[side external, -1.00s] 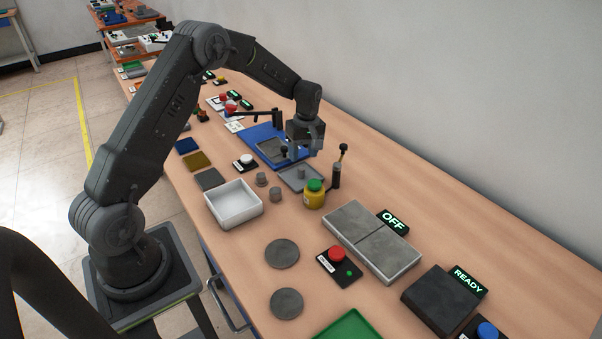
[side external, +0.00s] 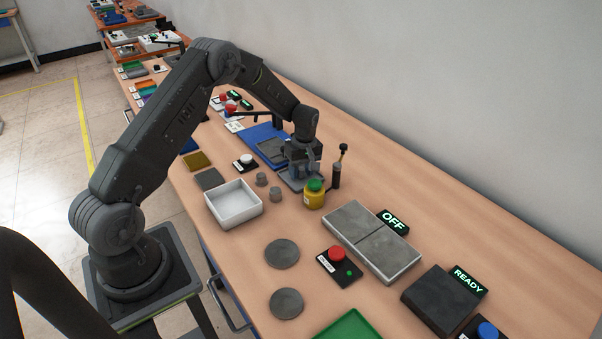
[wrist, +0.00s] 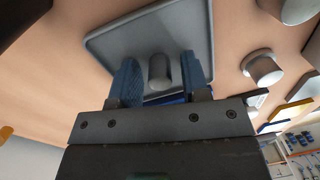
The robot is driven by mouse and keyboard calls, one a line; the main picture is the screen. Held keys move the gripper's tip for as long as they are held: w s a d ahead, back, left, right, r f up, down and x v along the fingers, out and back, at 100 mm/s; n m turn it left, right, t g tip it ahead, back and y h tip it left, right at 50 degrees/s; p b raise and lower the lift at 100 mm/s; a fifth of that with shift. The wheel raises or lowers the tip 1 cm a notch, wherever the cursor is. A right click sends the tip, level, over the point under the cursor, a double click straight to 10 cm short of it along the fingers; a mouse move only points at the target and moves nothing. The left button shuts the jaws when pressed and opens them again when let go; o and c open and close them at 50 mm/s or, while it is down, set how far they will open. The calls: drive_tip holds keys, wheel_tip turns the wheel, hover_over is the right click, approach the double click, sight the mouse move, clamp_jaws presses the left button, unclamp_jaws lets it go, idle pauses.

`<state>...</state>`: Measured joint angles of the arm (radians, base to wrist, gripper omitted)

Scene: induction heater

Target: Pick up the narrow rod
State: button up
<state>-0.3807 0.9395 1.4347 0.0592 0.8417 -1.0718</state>
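The narrow rod (wrist: 159,72) is a small grey cylinder with a rounded top. In the wrist view it stands on a light grey tray (wrist: 112,48). My gripper (wrist: 161,76) has two blue fingers, one on each side of the rod, with a small gap visible on both sides. The gripper is open and low over the tray. In the side view my gripper (side external: 304,171) covers most of the tray (side external: 287,178), and the rod is hidden there.
A yellow bottle with a green cap (side external: 314,195) and an upright dark holder (side external: 336,176) stand close right of my gripper. Two wider grey cylinders (side external: 275,194) and a white box (side external: 234,204) are at left. A blue plate (side external: 262,134) lies behind.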

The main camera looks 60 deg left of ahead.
drive_tip(key=c, duration=0.8)
clamp_jaws()
drive_tip(key=shift+r, duration=0.15)
